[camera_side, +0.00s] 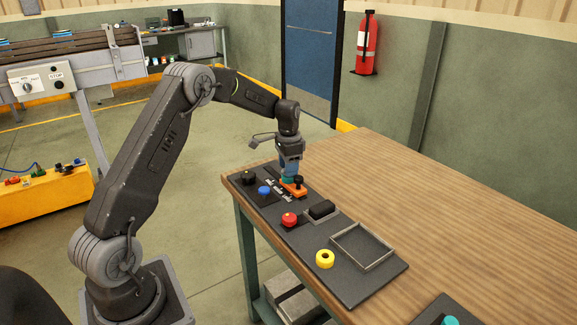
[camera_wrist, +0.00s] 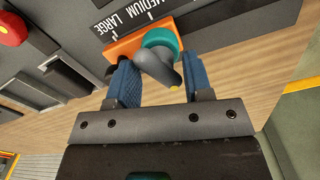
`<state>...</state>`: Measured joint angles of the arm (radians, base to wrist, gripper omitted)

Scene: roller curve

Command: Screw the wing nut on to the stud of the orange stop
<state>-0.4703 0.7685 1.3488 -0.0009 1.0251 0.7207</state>
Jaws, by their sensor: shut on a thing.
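The orange stop (camera_side: 294,191) lies on the dark panel beside a printed size scale. It also shows in the wrist view (camera_wrist: 122,46), under the "MEDIUM" and "LARGE" lettering. My gripper (camera_side: 289,172) points down over the stop. Its blue fingers (camera_wrist: 160,62) are shut on a grey and teal piece, which looks like the wing nut (camera_wrist: 162,40). The teal part is at or just above the stop's surface; I cannot tell whether it touches. The stud is hidden, so its fit in the nut cannot be seen.
The wooden table (camera_side: 430,200) is clear to the right. A teal-topped item (camera_side: 449,321) is at the front edge.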

